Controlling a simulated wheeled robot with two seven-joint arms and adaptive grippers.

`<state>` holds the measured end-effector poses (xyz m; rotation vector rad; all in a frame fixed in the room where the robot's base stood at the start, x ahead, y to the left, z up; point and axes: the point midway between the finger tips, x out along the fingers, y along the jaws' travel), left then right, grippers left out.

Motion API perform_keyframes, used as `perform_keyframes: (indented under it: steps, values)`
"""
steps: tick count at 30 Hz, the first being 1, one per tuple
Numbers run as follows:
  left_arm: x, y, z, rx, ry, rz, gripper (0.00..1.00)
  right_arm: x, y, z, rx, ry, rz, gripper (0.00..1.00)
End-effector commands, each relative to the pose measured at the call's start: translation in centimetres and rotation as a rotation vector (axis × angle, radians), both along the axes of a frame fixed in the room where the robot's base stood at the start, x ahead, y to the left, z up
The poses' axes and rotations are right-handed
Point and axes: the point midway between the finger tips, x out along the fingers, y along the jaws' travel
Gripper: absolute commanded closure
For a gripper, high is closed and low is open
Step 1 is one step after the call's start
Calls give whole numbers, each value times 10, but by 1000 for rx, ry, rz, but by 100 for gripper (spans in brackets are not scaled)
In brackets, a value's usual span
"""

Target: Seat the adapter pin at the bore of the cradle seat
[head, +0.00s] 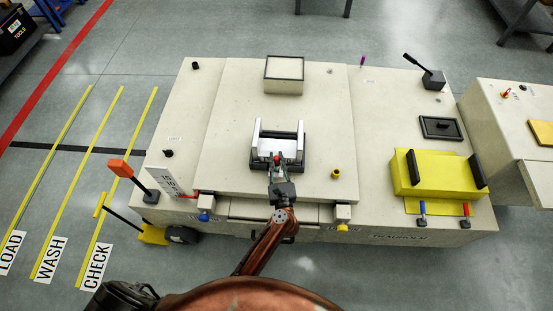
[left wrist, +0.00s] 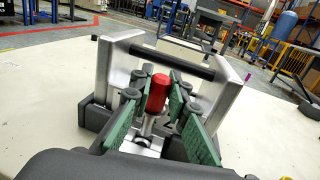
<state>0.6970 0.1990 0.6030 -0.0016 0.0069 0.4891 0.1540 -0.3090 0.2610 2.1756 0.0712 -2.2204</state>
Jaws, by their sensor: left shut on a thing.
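The adapter pin, with a red head and a bright metal shank (left wrist: 157,96), stands roughly upright between the green finger pads of my left gripper (left wrist: 160,112). The left gripper is shut on it. In the head view the left gripper (head: 277,168) is at the front of the cradle (head: 300,141), with the red pin head (head: 277,157) at its tip. The cradle has two silver side plates (left wrist: 215,98) joined by a black bar (left wrist: 165,60). The pin's lower end is close to the metal seat; the bore is hidden, so I cannot tell whether the pin enters it. My right gripper is not in view.
The cradle stands on a broad cream carrier deck (head: 225,130). Behind it is a square box (head: 284,75). To the right are a yellow block (head: 433,171) and a black tray (head: 440,128). An orange-handled lever (head: 121,168) is at the left.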

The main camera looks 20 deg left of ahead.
Motion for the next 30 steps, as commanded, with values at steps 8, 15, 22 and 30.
perform_keyframes:
  steps: [8,15,22,30]
  values:
    - [0,0,1,0,-1,1,100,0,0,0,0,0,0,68]
    - [0,1,0,0,-1,1,100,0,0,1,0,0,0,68]
    - [0,1,-3,0,-1,1,100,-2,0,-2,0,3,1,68]
    - [0,1,-9,1,0,1,100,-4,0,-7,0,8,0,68]
